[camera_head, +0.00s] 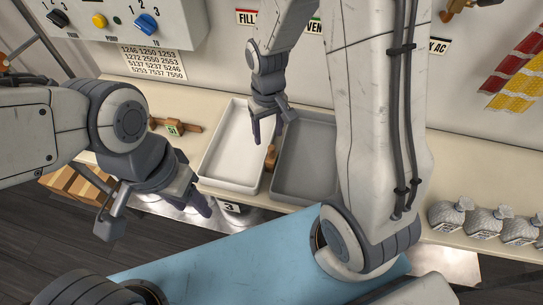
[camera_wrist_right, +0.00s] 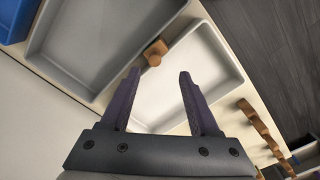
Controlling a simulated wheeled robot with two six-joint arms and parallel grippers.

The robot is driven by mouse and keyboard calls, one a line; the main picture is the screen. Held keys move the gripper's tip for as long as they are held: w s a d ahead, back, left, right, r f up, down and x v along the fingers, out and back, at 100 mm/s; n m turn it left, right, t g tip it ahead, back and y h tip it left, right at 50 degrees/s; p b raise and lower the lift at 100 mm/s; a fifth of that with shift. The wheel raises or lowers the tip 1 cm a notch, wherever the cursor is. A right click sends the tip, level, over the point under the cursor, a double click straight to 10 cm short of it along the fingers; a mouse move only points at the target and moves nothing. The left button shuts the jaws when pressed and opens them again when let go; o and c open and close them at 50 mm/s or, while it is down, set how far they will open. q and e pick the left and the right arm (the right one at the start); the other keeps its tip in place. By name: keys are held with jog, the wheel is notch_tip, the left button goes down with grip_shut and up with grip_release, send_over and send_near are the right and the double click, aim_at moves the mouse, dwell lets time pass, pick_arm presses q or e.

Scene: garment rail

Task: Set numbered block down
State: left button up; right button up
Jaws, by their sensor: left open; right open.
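A small wooden block (camera_head: 271,158) sits at the divide between the white tray (camera_head: 213,165) and the grey tray (camera_head: 306,193). It shows in the right wrist view (camera_wrist_right: 155,52) ahead of the fingers, at the trays' meeting rims; no number is readable on it. My right gripper (camera_head: 271,126) is open and empty above the white tray's back right part, with the block apart from its fingers. Another wooden piece with a green-marked tag (camera_head: 173,127) lies left of the white tray. My left gripper (camera_head: 157,217) is open and empty in front of the table's left part.
Several grey bags (camera_head: 484,222) stand on the table at the right. A control panel (camera_head: 120,22) with knobs and a number sheet (camera_head: 152,63) are on the back wall. My right arm hides part of the table.

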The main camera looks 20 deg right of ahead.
aim_at(272, 148)
jog(key=shift+d+f+p, duration=0.25)
jog(key=shift+f, duration=1.7)
jog(key=shift+d+f+p, duration=0.2)
jog(key=shift+f, duration=1.7)
grip_shut()
